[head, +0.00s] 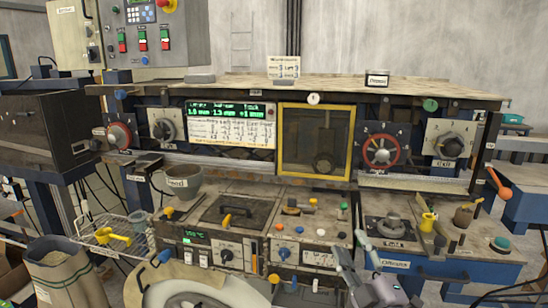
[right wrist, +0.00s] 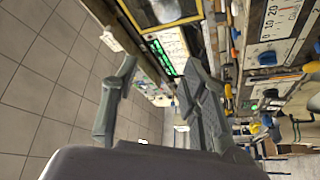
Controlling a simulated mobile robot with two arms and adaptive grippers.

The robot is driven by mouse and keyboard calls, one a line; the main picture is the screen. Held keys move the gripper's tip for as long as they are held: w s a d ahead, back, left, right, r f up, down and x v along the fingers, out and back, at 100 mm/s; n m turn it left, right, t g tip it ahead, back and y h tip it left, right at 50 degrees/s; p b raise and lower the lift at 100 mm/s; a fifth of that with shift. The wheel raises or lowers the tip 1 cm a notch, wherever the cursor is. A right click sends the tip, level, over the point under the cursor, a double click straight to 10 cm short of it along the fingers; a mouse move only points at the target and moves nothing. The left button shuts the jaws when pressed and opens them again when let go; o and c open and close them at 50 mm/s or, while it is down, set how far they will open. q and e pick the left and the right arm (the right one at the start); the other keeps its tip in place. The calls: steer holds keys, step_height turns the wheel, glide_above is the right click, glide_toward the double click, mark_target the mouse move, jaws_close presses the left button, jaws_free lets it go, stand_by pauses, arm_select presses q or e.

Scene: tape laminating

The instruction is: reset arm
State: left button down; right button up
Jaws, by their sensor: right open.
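My right gripper (head: 350,246) is in the lower right of the head view, in front of the machine's front edge. It points up and away, with its two grey fingers apart. In the right wrist view my right gripper (right wrist: 157,72) has its fingers spread, with nothing held between them. Beyond the fingers the machine shows turned sideways, with floor tiles on the left. My left gripper is not seen in either view.
The laminating machine (head: 230,82) has a yellow-framed window (head: 316,140), knobs and a cluttered lower counter. A wire basket (head: 110,238) and a sack (head: 65,275) are at the left.

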steer(key=s+d+f+m+g+h, duration=0.3)
steer(key=s+f+m+g, duration=0.3)
steer(key=f, duration=0.5)
steer(key=s+d+f+m+g+h, duration=0.2)
steer(key=s+d+f+m+g, duration=0.15)
steer(key=s+f, duration=0.55)
steer(key=s+a+f+m+g, duration=0.1)
steer(key=s+f+g, duration=0.35)
steer(key=s, duration=0.35)
steer(key=s+a+f+m+g, duration=0.1)
steer(key=s+f+m+g, duration=0.15)
steer(key=s+f, duration=0.45)
steer(key=s+f+n+g, duration=0.1)
steer(key=s+f, duration=0.1)
steer(key=f, duration=1.1)
steer(key=s+f+g, duration=0.1)
steer(key=s+f, duration=0.1)
steer(key=f, duration=1.2)
steer(key=s+d+f+g, duration=0.1)
steer(key=s+d+f, duration=0.1)
steer(key=s+f, duration=1.1)
steer(key=s, duration=0.3)
steer(key=shift+d+f+y, duration=0.3)
